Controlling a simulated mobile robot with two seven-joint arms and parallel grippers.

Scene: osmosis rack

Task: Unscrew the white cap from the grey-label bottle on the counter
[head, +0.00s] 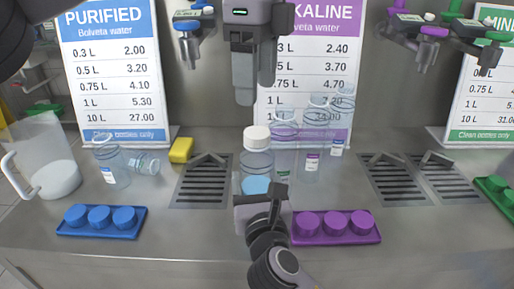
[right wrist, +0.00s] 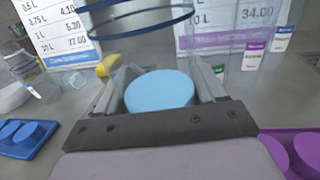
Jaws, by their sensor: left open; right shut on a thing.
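The label is mostly hidden. I cannot tell whether the base touches the counter. My left gripper (head: 255,90) points down above the cap, open and empty, with a gap between them.
A blue cap tray (head: 71,232) and a purple cap tray (head: 364,240) lie at the front. Clear bottles (head: 311,165) stand just behind and right. A pitcher (head: 45,150), a yellow sponge (head: 181,150) and a drain grate (head: 202,190) are left. Taps hang above.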

